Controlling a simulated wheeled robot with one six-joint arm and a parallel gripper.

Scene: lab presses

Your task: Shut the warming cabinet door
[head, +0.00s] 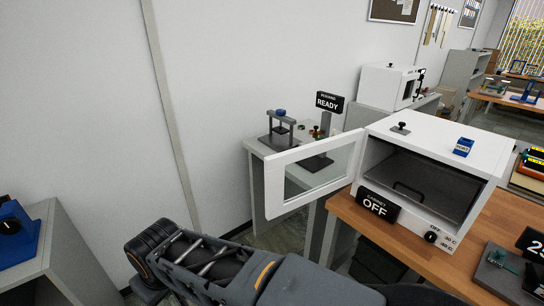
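The warming cabinet (456,136) is a white box on a wooden bench at the right. Its front is open and its dark interior shows a shelf with a black handle-like bar. Its door (316,172), a white frame with a glass pane, stands wide open, swung out to the left from the cabinet's left front edge. A black sign reading "CABINET OFF" (379,207) is at the cabinet's lower front left. My arm shows at the bottom, below and left of the door. My gripper's fingers cannot be made out.
A knob (431,237) is on the cabinet's lower front. A blue block (463,147) and a small dark weight (401,128) sit on its top. A grey table (255,150) with a press and a "READY" sign (328,103) stands behind the door. Another grey bench (44,250) is at left.

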